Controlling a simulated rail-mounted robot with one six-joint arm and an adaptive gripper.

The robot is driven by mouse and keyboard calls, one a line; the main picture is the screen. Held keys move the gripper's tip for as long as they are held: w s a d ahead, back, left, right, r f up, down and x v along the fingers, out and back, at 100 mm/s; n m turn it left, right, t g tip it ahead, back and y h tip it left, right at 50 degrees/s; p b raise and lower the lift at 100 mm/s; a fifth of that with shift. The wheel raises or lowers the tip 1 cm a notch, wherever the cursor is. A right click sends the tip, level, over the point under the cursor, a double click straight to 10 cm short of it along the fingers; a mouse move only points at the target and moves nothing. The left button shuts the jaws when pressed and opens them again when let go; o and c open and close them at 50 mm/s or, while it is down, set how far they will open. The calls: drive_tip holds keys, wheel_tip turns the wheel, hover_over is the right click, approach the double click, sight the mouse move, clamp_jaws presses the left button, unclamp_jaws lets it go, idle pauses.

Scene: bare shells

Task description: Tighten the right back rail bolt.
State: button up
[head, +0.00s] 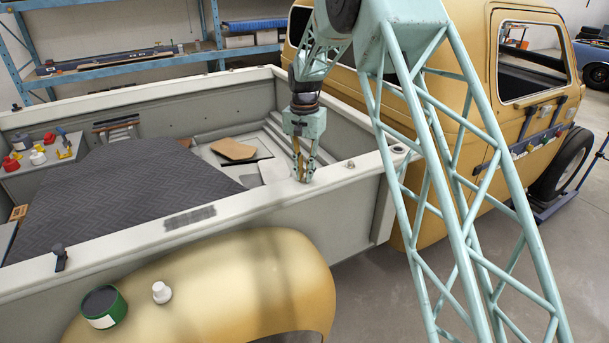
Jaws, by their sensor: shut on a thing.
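My gripper (303,180) points down at the top of the near rail (240,203) of the pale truck bed. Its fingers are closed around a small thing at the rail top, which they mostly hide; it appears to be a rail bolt. Another small bolt-like knob (350,163) sits on the same rail just to the right of my gripper. I cannot tell how deep the gripped bolt sits.
A dark patterned mat (130,180) and a brown board (234,149) lie in the bed. A golden fender (240,270) in front carries a green can (104,307) and a white bottle (162,292). The yellow cab (455,110) stands close on the right.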

sight(304, 176)
drive_tip(key=shift+m, duration=0.8)
drive_tip(key=o, duration=0.9)
drive_tip(key=shift+r, duration=0.1)
wheel_tip(304, 176, up, 12)
drive_tip(key=shift+f, duration=0.1)
idle(0.3)
idle(0.4)
